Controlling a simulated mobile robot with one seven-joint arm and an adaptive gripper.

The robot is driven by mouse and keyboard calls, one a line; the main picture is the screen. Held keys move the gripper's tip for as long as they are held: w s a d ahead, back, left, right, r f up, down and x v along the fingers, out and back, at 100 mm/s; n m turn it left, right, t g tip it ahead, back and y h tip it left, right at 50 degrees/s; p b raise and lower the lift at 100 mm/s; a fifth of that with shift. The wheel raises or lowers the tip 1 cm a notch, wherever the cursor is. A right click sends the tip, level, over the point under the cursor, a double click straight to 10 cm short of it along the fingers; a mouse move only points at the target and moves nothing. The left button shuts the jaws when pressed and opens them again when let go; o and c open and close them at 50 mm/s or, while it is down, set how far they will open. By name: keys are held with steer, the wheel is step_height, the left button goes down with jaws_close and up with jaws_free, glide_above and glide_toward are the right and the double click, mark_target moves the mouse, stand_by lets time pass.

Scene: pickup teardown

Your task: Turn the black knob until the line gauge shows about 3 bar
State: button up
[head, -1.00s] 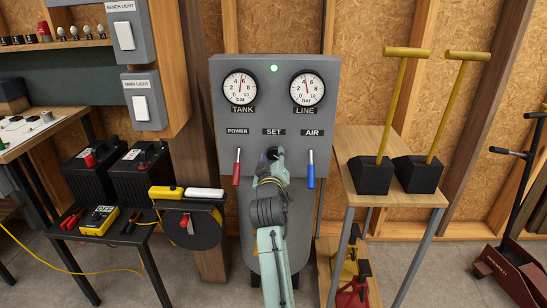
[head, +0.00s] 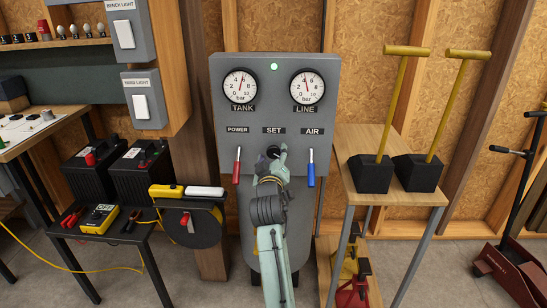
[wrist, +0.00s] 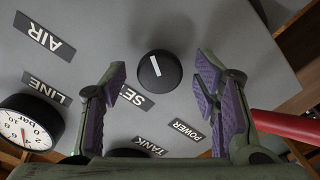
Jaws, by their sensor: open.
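The black knob (head: 273,152) sits under the SET label on the grey panel, partly hidden by my gripper in the head view. In the wrist view the round knob (wrist: 160,70) shows a white pointer line, slightly tilted. My gripper (wrist: 160,80) is open, with purple-padded fingers on either side of the knob and gaps on both sides. The line gauge (head: 307,87) is at the panel's upper right; its needle points just left of straight up, around 4 to 5. It also shows at the left edge of the wrist view (wrist: 28,125).
The tank gauge (head: 240,86) is at the panel's upper left. A red lever (head: 237,166) stands left of my gripper and a blue lever (head: 311,169) right of it. A wooden table (head: 365,148) with yellow-handled black blocks is to the right.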

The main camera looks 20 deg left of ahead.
steer(key=shift+s, duration=0.1)
steer(key=v, duration=1.2)
